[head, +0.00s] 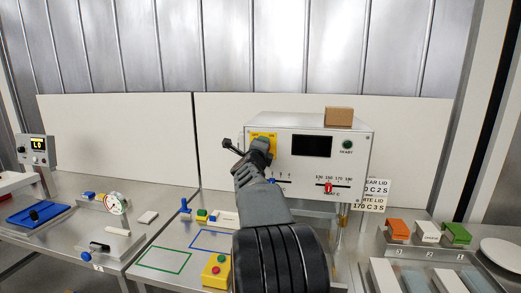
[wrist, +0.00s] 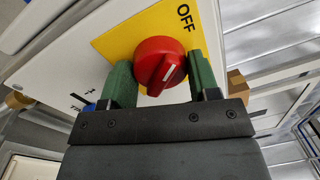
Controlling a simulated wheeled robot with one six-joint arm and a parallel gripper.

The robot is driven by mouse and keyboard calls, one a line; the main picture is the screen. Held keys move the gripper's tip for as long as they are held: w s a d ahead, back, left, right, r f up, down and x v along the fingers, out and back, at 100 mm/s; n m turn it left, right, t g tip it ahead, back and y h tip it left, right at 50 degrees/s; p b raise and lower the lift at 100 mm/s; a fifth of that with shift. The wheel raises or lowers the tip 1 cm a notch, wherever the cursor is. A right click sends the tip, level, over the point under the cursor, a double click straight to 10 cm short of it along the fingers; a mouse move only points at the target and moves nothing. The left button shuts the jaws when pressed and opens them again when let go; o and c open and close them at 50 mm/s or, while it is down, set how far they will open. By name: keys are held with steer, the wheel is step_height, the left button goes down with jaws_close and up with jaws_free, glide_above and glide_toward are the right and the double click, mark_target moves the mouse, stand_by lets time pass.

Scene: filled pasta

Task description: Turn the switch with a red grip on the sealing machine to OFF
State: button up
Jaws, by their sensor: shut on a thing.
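The sealing machine (head: 365,150) is a pale box at the back of the bench. Its yellow switch plate (head: 256,134) is partly covered by my gripper (head: 260,146) in the head view. In the wrist view the red grip (wrist: 154,60) of the switch sits on the yellow plate (wrist: 120,42). The word OFF (wrist: 184,16) is printed above and right of it. My gripper (wrist: 162,75) has its two green fingers on either side of the red grip, shut on it. A short white mark shows on the lower right of the grip. Any other switch label is hidden.
A cardboard box (head: 339,117) lies on top of the machine. A yellow box with buttons (head: 216,271) stands left of my arm.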

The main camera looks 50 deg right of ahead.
steer(key=shift+r+n, duration=0.2)
steer(key=shift+n, duration=0.3)
steer(key=o, duration=0.7)
steer(key=shift+d, duration=0.15)
steer(key=shift+o, duration=1.1)
steer(key=shift+f, duration=0.15)
steer(key=shift+s, duration=0.1)
steer(key=r+b+v, duration=0.1)
steer(key=b+v, duration=0.1)
steer(key=v, duration=1.1)
steer(key=shift+a+f, duration=0.45)
steer(key=shift+s, duration=0.1)
